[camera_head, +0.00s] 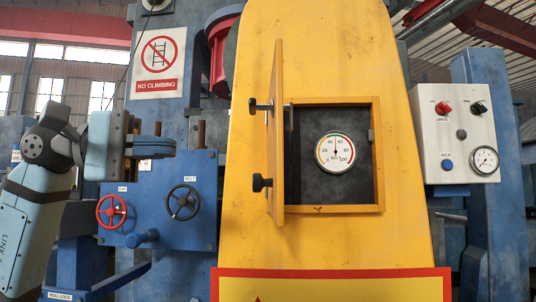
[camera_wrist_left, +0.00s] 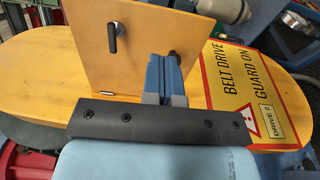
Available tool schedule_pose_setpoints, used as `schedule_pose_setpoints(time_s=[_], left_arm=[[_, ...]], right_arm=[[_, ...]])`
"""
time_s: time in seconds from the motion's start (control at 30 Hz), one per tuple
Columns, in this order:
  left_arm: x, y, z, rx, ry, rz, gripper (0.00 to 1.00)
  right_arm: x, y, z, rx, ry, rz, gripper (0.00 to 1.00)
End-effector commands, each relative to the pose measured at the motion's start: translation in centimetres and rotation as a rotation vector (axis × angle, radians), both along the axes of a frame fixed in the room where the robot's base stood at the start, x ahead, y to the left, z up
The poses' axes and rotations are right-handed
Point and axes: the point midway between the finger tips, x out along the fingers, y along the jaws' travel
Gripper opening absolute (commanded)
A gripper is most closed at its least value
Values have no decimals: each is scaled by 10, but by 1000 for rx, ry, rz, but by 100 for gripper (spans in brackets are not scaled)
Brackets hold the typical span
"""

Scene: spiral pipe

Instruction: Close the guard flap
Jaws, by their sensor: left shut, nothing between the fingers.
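The yellow guard flap (camera_head: 277,140) stands open, swung out from the left side of a square opening in the yellow guard (camera_head: 335,60). It shows nearly edge-on, with two black handles (camera_head: 261,183) on its left-facing side. My left gripper (camera_head: 168,147) is shut and empty, to the left of the flap with a gap in the head view. In the left wrist view the shut fingers (camera_wrist_left: 165,78) overlap the flap's face (camera_wrist_left: 150,40), beside a black handle (camera_wrist_left: 112,38); I cannot tell whether they touch. My right gripper is not in view.
Inside the opening is a round gauge (camera_head: 334,153). A blue box (camera_head: 160,215) with red and black handwheels stands below my left gripper. A white control panel (camera_head: 455,132) is at the right. A yellow warning sign (camera_wrist_left: 250,85) lies right of the fingers in the wrist view.

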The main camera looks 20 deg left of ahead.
Motion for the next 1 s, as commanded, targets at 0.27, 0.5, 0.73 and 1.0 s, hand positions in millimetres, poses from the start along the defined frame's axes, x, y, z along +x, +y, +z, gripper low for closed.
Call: schedule_pose_setpoints(time_s=[0.27, 0.5, 0.73, 1.0], left_arm=[[7, -26, 5, 13, -19, 7, 0], [24, -75, 5, 12, -15, 4, 0], [38, -113, 5, 10, -14, 7, 0], [44, -130, 2, 9, -14, 9, 0]], right_arm=[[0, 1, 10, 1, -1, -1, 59], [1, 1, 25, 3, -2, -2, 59], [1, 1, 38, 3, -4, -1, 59], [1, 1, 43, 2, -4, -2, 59]])
